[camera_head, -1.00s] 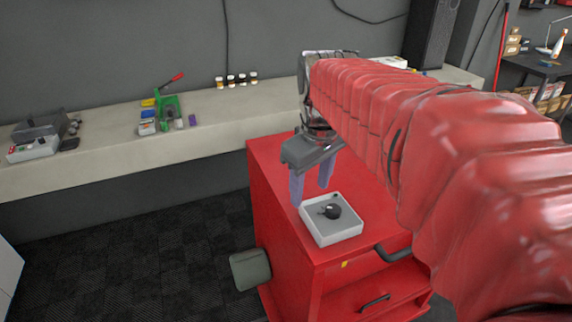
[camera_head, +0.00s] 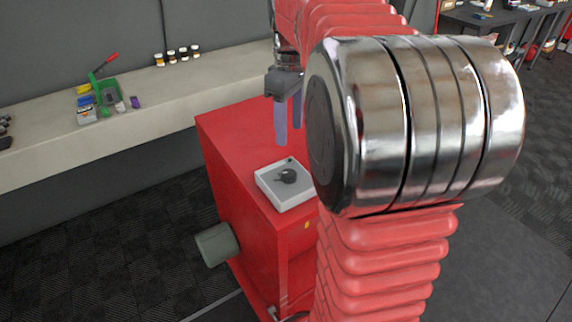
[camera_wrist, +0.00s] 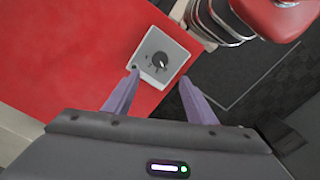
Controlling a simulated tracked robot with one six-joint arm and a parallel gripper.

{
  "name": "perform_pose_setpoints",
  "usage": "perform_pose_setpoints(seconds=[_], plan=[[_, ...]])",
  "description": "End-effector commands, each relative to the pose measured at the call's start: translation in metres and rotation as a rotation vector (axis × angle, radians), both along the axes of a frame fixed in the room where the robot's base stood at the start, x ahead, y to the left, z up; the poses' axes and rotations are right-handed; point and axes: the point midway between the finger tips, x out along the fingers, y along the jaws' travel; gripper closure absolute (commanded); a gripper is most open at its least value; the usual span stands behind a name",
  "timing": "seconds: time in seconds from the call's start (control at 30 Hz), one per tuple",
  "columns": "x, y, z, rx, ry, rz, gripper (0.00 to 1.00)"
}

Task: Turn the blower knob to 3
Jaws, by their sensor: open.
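The blower knob (camera_head: 286,176) is a small black dial on a light grey square control box (camera_head: 287,200). The box lies on top of the red cabinet (camera_head: 240,140). In the wrist view the knob (camera_wrist: 160,61) shows with a pale pointer mark and small markings around it, too small to read. My gripper (camera_head: 289,135) is open, with two purple fingers pointing down above the cabinet top, behind the box in the head view. In the wrist view the fingers (camera_wrist: 158,80) are apart, and the knob shows beyond and between their tips. Nothing is between them.
A grey cylinder (camera_head: 217,244) sticks out of the cabinet's left side. A pale bench (camera_head: 170,112) along the wall carries a green tool holder (camera_head: 108,95) and several small jars (camera_head: 178,55). My arm hides the cabinet's right part.

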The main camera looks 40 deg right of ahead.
Motion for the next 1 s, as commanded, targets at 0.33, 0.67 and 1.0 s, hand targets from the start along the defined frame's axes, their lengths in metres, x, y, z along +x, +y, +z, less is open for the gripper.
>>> perform_pose_setpoints(seconds=[0.33,0.67,1.0], plan=[[0.0,0.0,-0.016,0.001,0.001,-0.001,0.49],[-0.001,0.001,-0.065,0.002,0.003,-0.001,0.49],[-0.001,0.001,-0.116,0.001,0.003,-0.001,0.49]])
